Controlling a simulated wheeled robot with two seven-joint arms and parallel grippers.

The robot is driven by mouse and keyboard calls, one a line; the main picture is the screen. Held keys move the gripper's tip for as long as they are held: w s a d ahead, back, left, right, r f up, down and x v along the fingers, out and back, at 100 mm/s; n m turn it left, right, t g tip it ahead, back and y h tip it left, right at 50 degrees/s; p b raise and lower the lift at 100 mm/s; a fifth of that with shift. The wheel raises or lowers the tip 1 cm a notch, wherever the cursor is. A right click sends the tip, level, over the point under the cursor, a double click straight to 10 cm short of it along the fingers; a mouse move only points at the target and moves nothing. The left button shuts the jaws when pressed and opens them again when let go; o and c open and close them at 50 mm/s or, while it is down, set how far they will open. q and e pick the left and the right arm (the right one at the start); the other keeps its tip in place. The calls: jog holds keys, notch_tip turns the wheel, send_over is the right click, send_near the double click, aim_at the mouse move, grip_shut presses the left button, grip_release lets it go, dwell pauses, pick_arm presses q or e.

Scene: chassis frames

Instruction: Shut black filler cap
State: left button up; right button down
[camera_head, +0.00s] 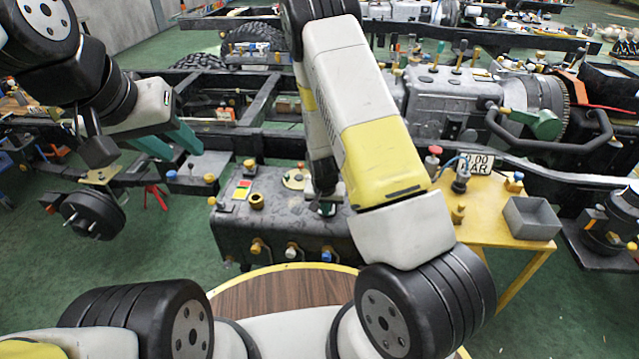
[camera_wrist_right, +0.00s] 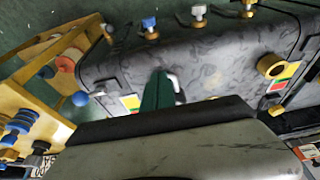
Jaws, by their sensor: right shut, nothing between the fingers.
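The dark tank (camera_head: 270,225) stands in the middle of the head view, and its mottled top fills much of the right wrist view (camera_wrist_right: 215,55). A round pale fitting (camera_head: 294,179) sits on its top; I cannot tell whether this is the black filler cap or how far it is shut. A brass ring (camera_head: 256,201) stands to its left, also in the wrist view (camera_wrist_right: 271,66). My right gripper (camera_head: 326,208) is shut and empty over the tank's right part; its green fingers (camera_wrist_right: 157,92) are beside a pale bent piece. My left gripper (camera_head: 182,152) is open and empty, left of the tank.
A yellow table (camera_head: 488,222) with a grey box (camera_head: 531,218) and a gauge stands right of the tank. Black chassis rails (camera_head: 262,100) run behind it. A black hub (camera_head: 92,213) is at the left. My right arm covers part of the tank.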

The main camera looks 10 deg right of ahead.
jog(key=shift+s+a+f+t, duration=0.15)
jog(key=shift+s+f, duration=0.1)
jog(key=shift+f, duration=0.5)
jog(key=shift+s+f+t, duration=0.15)
jog(key=shift+s+f, duration=0.05)
jog(key=shift+f, duration=0.5)
